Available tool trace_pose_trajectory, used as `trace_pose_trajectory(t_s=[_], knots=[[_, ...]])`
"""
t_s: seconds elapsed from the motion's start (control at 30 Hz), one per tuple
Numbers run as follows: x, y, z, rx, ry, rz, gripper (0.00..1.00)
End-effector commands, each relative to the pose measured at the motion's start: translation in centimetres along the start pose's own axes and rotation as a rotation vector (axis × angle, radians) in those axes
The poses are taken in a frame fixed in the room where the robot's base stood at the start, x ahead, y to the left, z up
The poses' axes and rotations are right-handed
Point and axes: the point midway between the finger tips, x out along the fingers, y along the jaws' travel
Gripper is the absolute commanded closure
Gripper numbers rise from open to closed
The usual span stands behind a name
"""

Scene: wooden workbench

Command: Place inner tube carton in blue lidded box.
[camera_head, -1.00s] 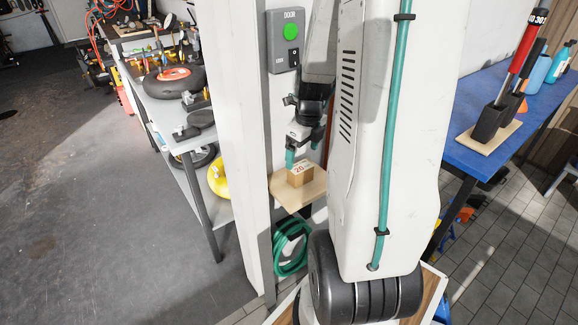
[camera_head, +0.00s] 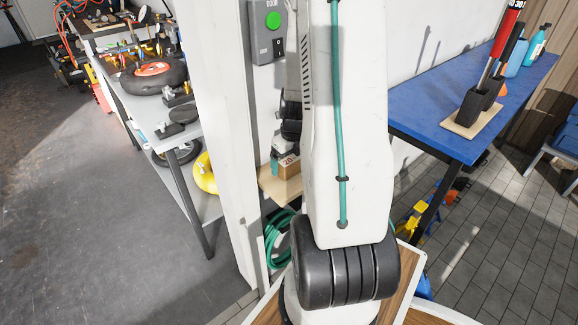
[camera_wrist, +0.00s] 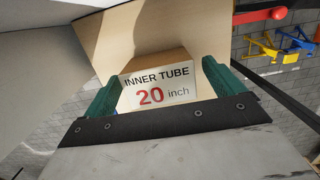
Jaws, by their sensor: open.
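The inner tube carton (camera_wrist: 158,84) is a small brown box with a white label reading "INNER TUBE 20 inch". It sits on a small wooden shelf (camera_wrist: 105,38) by the white wall. In the head view the carton (camera_head: 288,166) is partly hidden by my arm. My gripper (camera_wrist: 160,85) is open, with one green finger on each side of the carton; I cannot tell whether they touch it. In the head view only a bit of my gripper (camera_head: 275,160) shows beside the carton. I cannot make out a blue lidded box.
A grey door switch box (camera_head: 264,32) is on the post above the shelf. A green hose (camera_head: 277,238) hangs below. A blue-topped bench (camera_head: 425,115) stands at the right, and a grey workbench (camera_head: 150,105) with a wheel and tools stands at the left.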

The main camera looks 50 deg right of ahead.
Motion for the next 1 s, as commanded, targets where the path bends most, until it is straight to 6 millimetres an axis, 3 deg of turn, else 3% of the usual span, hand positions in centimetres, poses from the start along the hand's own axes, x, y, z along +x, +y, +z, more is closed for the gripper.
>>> trace_pose_trajectory(t_s=[0.1, 0.27, 0.37, 0.67, 1.0], knots=[[0.0, 0.1, 0.0, -0.001, 0.0, 0.0, 0.09], [0.0, 0.1, 0.0, -0.002, 0.0, 0.0, 0.54], [-0.1, 0.1, 0.1, -0.002, 0.0, 0.0, 0.63], [-0.3, 0.1, 0.1, -0.002, -0.001, 0.0, 0.63], [-2.3, -0.1, 0.3, 0.001, -0.002, -0.001, 0.63]])
